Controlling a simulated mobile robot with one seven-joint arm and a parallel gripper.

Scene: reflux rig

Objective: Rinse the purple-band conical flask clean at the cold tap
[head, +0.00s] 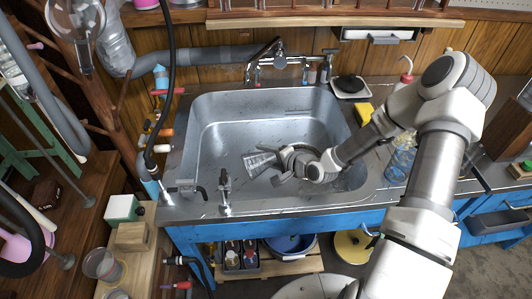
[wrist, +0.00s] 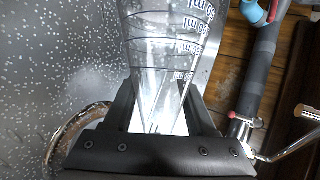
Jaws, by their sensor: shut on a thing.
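A clear conical flask (head: 258,163) is held tilted, nearly on its side, inside the steel sink (head: 215,115), with its wide base to the left. My gripper (head: 281,162) is shut on its narrow part. In the wrist view the flask (wrist: 170,50) has dark volume marks and stands between the two fingers of my gripper (wrist: 162,100). I cannot make out a purple band in either view. The tap (head: 280,62) is at the back edge of the sink, behind and above the flask. I see no water stream at its spout.
A brownish curved rim (wrist: 72,135) lies beside my gripper in the wrist view. A blue-tinted bottle (head: 401,160) and a yellow sponge (head: 363,112) stand right of the sink. Small taps (head: 224,185) rise at its front edge.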

